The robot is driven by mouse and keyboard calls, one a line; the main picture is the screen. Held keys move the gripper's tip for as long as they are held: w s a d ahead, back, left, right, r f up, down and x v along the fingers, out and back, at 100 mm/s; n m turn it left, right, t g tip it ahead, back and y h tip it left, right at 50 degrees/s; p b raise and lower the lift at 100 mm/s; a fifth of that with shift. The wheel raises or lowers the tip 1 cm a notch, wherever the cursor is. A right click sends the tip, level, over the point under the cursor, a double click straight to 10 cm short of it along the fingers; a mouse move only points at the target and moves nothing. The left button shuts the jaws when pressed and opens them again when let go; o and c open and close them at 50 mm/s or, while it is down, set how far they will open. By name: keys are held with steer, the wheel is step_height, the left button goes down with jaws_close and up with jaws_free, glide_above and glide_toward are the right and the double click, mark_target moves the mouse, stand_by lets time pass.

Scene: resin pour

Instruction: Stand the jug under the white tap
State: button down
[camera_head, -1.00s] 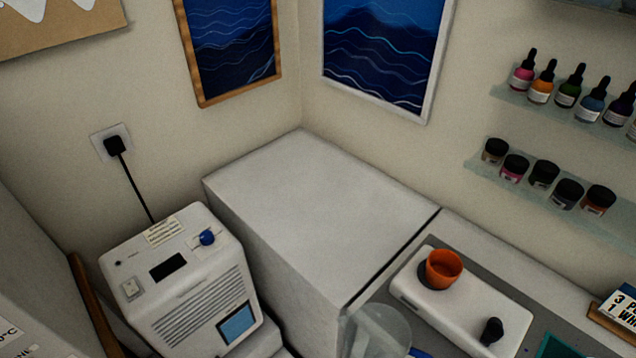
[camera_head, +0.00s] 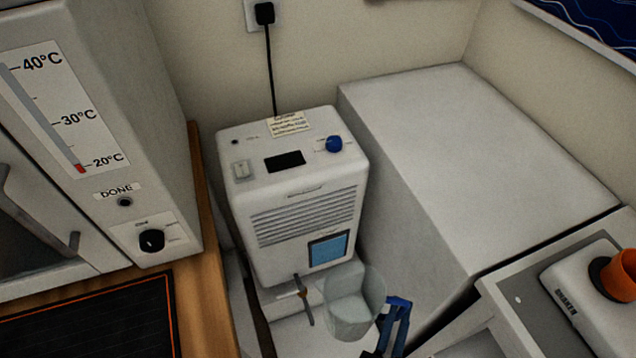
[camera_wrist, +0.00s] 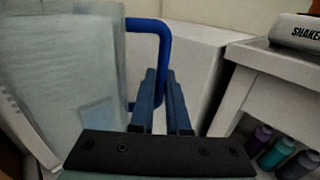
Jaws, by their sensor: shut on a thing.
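The clear jug (camera_head: 353,312) looks upright in the head view, in front of the lower right of a white machine (camera_head: 300,210). A small tap-like fitting with a dark upright lever (camera_head: 304,298) shows at the machine's lower front, just left of the jug in the picture. I cannot tell their depth gap. My gripper (camera_head: 398,318) is right of the jug. In the wrist view the jug's translucent wall (camera_wrist: 70,75) fills the left, and my gripper (camera_wrist: 163,90) is shut on its blue handle (camera_wrist: 163,45). The jug's base is not clearly visible.
A large white block (camera_head: 470,160) stands right of the machine. A shaker (camera_head: 590,300) with an orange cup (camera_head: 617,272) is at far right. A cabinet with a temperature scale (camera_head: 75,120) and a wooden counter (camera_head: 200,300) with a black mat (camera_head: 90,320) are left.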

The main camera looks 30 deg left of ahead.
steer(key=s+a+f+n+g+y+b, duration=0.1)
steer(key=s+f+n+g+y+b, duration=0.25)
steer(key=f+b, duration=2.05)
steer(key=s+f+n+g+y+b, duration=0.1)
steer(key=s+f+n+y+b, duration=0.4)
steer(key=f+b, duration=1.9)
steer(key=shift+w+a+f+m+y+b, duration=0.1)
steer(key=shift+w+a+f+m+b, duration=0.45)
steer(key=shift+w+a+f, duration=1.2)
steer(key=shift+w+a+f+m+y+b, duration=0.15)
steer(key=shift+w+a+f+b, duration=0.6)
steer(key=shift+w+a, duration=1.95)
steer(key=shift+w+a+f+m+b, duration=0.55)
steer(key=shift+w+a+f, duration=0.85)
steer(key=shift+w, duration=1.55)
steer(key=shift+a+r, duration=0.1)
steer(key=shift+b, duration=0.35)
steer(key=c, duration=0.9)
jaws_free()
